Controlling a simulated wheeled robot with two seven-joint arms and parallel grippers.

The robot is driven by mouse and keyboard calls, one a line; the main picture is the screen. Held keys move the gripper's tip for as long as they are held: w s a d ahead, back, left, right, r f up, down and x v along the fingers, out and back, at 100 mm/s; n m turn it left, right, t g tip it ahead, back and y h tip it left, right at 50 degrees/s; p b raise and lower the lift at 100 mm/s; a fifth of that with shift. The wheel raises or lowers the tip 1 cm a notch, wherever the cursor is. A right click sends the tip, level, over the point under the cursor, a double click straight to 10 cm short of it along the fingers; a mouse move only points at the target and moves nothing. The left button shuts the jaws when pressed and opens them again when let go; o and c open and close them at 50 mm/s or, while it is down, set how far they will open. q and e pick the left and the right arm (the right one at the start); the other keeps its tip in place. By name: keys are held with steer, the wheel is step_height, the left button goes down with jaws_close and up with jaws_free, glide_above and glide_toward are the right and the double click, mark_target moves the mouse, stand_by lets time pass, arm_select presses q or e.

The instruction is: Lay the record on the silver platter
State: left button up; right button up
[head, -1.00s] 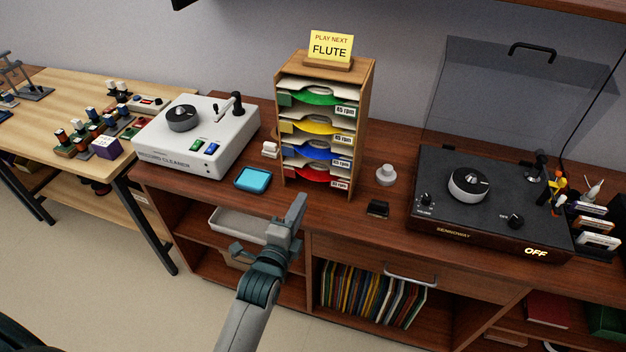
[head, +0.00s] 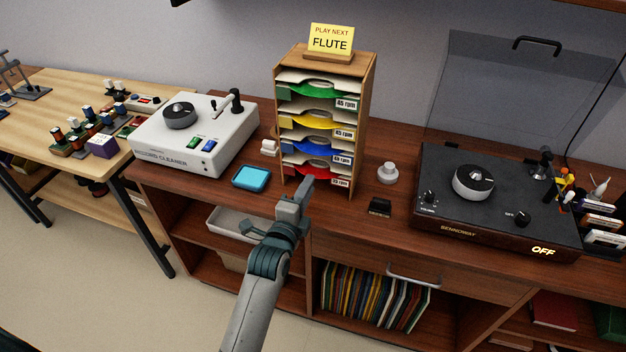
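A yellow sign (head: 330,42) on top reads "PLAY NEXT FLUTE". My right gripper is out of view.
A white record cleaner (head: 225,150) with a dark disc (head: 180,115) stands left of the rack. A blue tray (head: 251,177), a white knob-like piece (head: 387,173) and a small black block (head: 380,207) lie on the cabinet top. Pens and cards crowd the turntable's right side.

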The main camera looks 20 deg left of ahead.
arm_select(q)
steer(key=shift+w+f, duration=0.1)
steer(key=shift+w, duration=1.75)
jaws_close()
steer(key=shift+p, duration=0.45)
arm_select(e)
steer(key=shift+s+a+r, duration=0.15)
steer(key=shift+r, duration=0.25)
